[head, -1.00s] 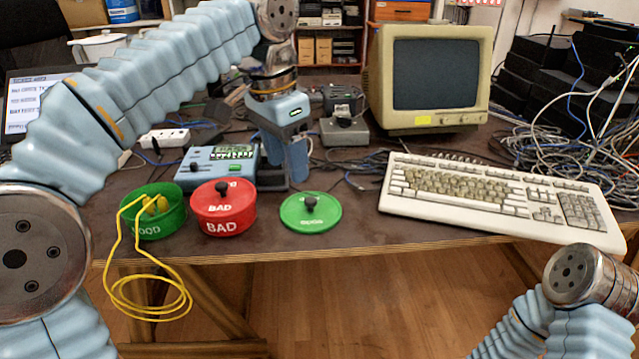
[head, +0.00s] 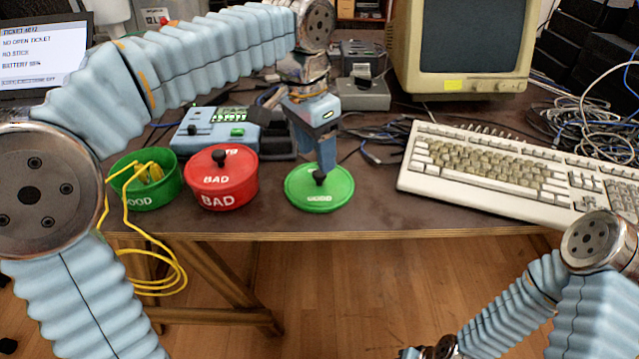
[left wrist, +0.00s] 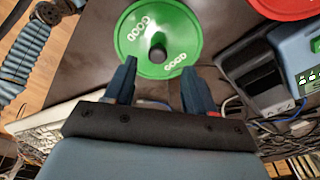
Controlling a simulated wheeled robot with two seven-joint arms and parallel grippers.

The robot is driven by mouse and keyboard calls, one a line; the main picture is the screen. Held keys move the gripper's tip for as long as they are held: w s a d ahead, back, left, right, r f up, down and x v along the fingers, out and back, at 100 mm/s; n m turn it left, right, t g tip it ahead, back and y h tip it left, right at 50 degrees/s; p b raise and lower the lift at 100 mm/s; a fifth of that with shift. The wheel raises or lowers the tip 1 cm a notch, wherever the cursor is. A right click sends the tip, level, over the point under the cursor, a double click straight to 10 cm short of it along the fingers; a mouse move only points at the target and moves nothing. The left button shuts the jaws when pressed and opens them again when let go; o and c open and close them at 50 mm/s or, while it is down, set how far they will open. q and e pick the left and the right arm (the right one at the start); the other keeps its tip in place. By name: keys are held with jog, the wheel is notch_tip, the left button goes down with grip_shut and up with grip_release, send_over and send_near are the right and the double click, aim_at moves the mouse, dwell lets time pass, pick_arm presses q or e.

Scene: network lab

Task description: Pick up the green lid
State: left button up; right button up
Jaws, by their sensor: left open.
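The green lid (head: 319,188) lies flat on the dark table, marked GOOD, with a black knob (head: 320,177) at its middle. It also shows at the top of the left wrist view (left wrist: 160,36). My left gripper (head: 326,158) points down above the lid, close behind the knob. In the left wrist view its two fingers (left wrist: 157,82) stand apart with nothing between them, and the knob lies just beyond the tips. The open green GOOD tub (head: 146,181) holds a coiled yellow cable (head: 150,270) that hangs over the table edge.
A red BAD tub (head: 222,178) with its lid on stands left of the green lid. A blue tester (head: 217,128) is behind it. A keyboard (head: 490,170) lies to the right, with a monitor (head: 463,45) behind. The table front is clear.

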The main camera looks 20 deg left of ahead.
aim_at(318, 173)
pick_arm(q)
jog(key=f, duration=0.4)
jog(key=shift+d, duration=0.25)
grip_shut()
